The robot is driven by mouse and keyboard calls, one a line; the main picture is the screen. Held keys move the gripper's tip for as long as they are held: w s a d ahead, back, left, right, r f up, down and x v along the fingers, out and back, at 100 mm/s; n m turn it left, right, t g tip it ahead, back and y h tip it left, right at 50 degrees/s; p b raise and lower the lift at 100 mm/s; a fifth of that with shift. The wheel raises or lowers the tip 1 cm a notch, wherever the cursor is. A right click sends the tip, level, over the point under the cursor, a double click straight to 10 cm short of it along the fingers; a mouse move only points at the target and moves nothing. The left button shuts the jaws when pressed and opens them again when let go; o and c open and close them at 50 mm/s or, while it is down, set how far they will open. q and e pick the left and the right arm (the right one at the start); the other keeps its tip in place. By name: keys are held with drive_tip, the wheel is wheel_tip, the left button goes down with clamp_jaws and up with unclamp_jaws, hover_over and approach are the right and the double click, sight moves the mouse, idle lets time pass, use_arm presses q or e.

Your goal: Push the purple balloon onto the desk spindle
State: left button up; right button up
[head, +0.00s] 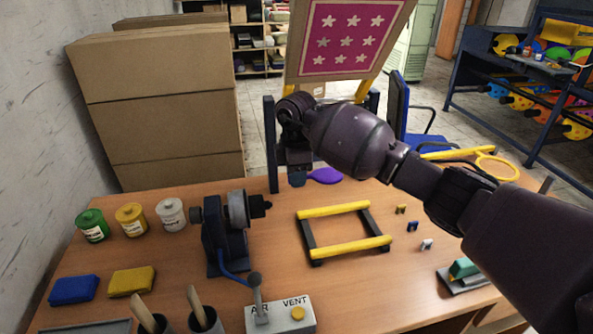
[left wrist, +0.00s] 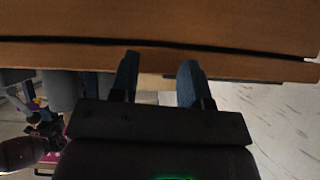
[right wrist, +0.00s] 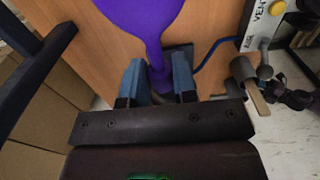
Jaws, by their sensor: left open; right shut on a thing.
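The purple balloon (head: 325,175) is flat and limp, near the desk's back edge in the head view. My right gripper (head: 299,180) is shut on its narrow neck. The right wrist view shows the neck between the blue fingertips (right wrist: 158,80), with the wide purple body (right wrist: 140,15) beyond them. The desk spindle (head: 260,206) is a dark tip pointing right from the grey wheel on a dark blue stand (head: 222,240). It is bare and apart from the balloon. My left gripper (left wrist: 160,80) is open and empty by a brown desk edge (left wrist: 235,65).
A yellow-barred frame (head: 345,248) lies right of the stand. A box marked AIR and VENT (head: 282,315) with a lever is in front. Paint cans (head: 131,218) and sponges (head: 132,281) are left. A starred purple panel (head: 345,40) stands behind my right arm.

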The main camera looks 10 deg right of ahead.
drive_tip(key=shift+f+b, duration=0.45)
drive_tip(key=shift+f, duration=0.35)
drive_tip(key=shift+a+f, duration=0.1)
drive_tip(key=shift+f, duration=0.3)
use_arm(q)
drive_tip(key=f+b, duration=0.1)
drive_tip(key=w+f+b, duration=0.1)
drive_tip(key=f+b, duration=0.1)
drive_tip(key=shift+d+f+b, duration=0.1)
drive_tip(key=shift+f+b, duration=0.2)
use_arm(e)
drive_tip(key=a+f, duration=0.2)
drive_tip(key=f, duration=0.1)
drive_tip(key=a+f, duration=0.1)
drive_tip(key=shift+a+f, duration=0.25)
drive_tip(key=shift+f, duration=0.15)
use_arm(q)
drive_tip(key=shift+s+f, duration=0.1)
drive_tip(key=shift+s, duration=0.05)
drive_tip(key=shift+r, duration=0.3)
drive_tip(key=shift+w+r, duration=0.1)
drive_tip(key=shift+w, duration=0.2)
drive_tip(key=shift+s+p, duration=0.3)
use_arm(e)
drive_tip(key=shift+a, duration=0.35)
